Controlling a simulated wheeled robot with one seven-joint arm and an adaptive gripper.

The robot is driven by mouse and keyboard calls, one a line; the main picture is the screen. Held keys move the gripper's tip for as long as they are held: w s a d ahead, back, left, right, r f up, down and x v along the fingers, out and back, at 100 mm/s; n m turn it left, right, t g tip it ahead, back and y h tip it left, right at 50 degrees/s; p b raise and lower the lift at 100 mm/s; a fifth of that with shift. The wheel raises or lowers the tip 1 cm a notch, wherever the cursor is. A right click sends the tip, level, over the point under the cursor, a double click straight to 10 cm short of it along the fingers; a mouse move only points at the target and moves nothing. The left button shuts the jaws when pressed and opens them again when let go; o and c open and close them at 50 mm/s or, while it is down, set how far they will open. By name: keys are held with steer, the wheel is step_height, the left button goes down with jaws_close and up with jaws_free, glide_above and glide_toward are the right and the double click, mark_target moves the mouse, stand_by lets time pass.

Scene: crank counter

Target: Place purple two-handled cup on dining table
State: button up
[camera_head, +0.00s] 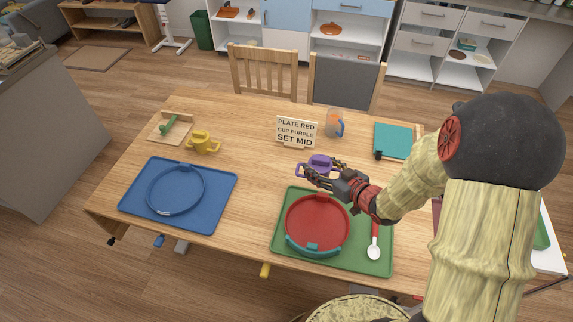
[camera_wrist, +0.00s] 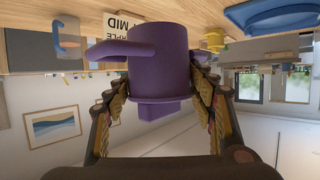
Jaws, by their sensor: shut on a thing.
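The purple two-handled cup (camera_head: 319,162) is at the middle of the wooden dining table (camera_head: 255,125), just behind the green mat with the red plate. It also shows large in the wrist view (camera_wrist: 152,65), where the picture is upside down. My gripper (camera_head: 322,175) comes in from the right, and its fingers lie on both sides of the cup. The wrist view shows the fingers (camera_wrist: 157,75) closed against the cup's body, with a handle sticking out to the left. I cannot tell whether the cup's base touches the tabletop.
The red plate (camera_head: 317,222) and a spoon (camera_head: 374,243) lie on the green mat (camera_head: 278,245). A sign (camera_head: 297,131) reads "PLATE RED CUP PURPLE SET MID". A clear mug (camera_head: 334,124) stands behind the cup, a yellow cup (camera_head: 203,143) at left. A blue mat (camera_head: 222,205) holds a blue plate.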

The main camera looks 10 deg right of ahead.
steer(key=shift+d+f, duration=0.1)
steer(key=shift+d, duration=0.55)
steer(key=shift+w+d+f+m+h, duration=0.1)
steer(key=shift+f+m+h, duration=0.1)
steer(key=shift+m+h, duration=0.15)
steer(key=w+d+f+b, duration=0.2)
steer(key=d+f, duration=0.1)
steer(key=w+d+f+b, duration=0.1)
steer(key=w+d+f, duration=0.2)
steer(key=d, duration=0.1)
steer(key=w+d+f+b, duration=0.2)
steer(key=d+f, duration=0.1)
steer(key=d, duration=0.1)
steer(key=shift+w+d+f+b, duration=0.1)
steer(key=shift+w+f+b, duration=0.1)
steer(key=shift+f+b, duration=0.1)
step_height(320, 180, down, 3)
steer(key=shift+w+d+f+b, duration=0.1)
steer(key=shift+f+b, duration=0.1)
steer(key=shift+b, duration=0.85)
steer(key=shift+r, duration=0.1)
